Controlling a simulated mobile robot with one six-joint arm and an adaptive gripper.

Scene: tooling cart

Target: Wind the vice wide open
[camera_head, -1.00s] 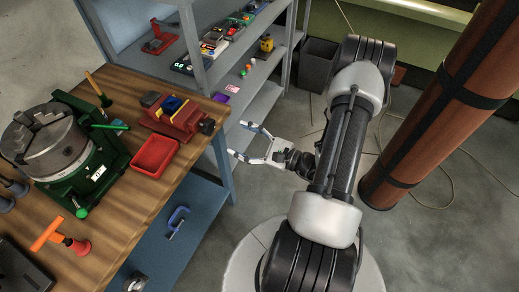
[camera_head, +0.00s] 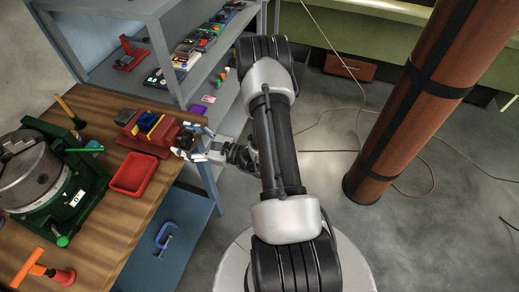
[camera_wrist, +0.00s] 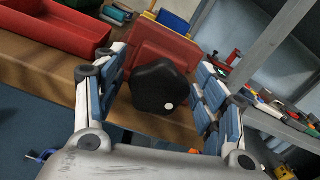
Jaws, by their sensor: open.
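The red vice (camera_head: 146,132) stands near the right edge of the wooden bench, with a blue and yellow thing (camera_head: 149,122) at its jaws. Its black knob (camera_wrist: 160,88) faces the bench edge and has a small white dot on its face. My gripper (camera_head: 181,138) is open at the knob's end of the vice. In the wrist view my open gripper (camera_wrist: 158,82) has one finger on each side of the knob, with gaps showing. I cannot tell how deep the knob sits between the fingers. The red vice body (camera_wrist: 150,45) shows behind the knob.
A red tray (camera_head: 134,174) lies on the bench (camera_head: 110,225) beside the vice. A green machine with a grey round chuck (camera_head: 30,176) stands at left. A grey shelf (camera_head: 207,62) holding several small items stands behind. A blue clamp (camera_head: 166,236) lies on the lower shelf.

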